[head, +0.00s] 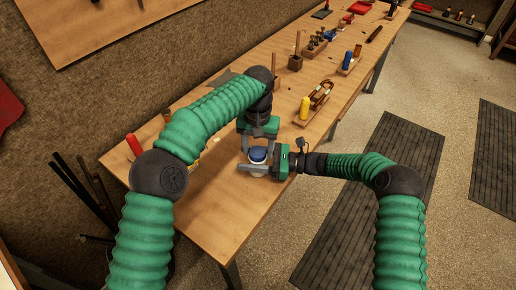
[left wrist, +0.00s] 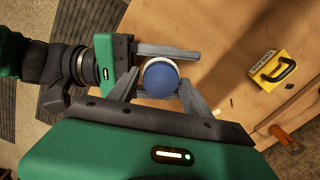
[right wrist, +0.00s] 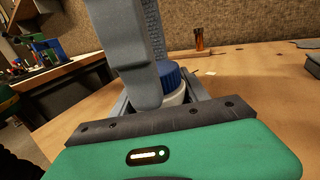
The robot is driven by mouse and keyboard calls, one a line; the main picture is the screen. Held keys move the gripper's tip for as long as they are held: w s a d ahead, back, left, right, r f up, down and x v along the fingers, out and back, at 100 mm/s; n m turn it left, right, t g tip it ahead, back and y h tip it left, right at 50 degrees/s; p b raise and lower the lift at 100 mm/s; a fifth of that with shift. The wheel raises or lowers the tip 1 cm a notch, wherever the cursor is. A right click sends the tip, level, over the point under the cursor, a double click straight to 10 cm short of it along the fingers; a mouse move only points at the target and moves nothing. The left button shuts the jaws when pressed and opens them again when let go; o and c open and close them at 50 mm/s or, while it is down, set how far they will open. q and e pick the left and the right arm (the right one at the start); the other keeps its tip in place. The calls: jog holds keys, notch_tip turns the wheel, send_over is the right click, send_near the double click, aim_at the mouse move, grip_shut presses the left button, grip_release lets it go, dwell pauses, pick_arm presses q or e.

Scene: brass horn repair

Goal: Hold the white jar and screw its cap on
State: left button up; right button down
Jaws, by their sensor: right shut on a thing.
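The white jar (head: 257,167) stands upright over the near part of the bench, with the blue cap (head: 258,154) on top. The ridged cap (right wrist: 170,73) sits on the white jar body (right wrist: 176,97) in the right wrist view; whether its thread is engaged cannot be told. My right gripper (head: 262,163) comes from the right and is shut on the jar body. My left gripper (head: 258,148) reaches down from above. Its fingers stand on either side of the cap (left wrist: 160,79) in the left wrist view, with a gap at the left finger, so it looks open.
The near bench top (head: 215,210) is clear.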

pick_arm(q)
jog(key=o, duration=0.3)
jog(key=shift+o, duration=0.2)
notch_tip(320, 180, up, 8)
jog(key=shift+w+f, duration=0.1)
jog(key=shift+f, duration=0.15)
pick_arm(e)
jog(key=shift+c, duration=2.4)
grip_release()
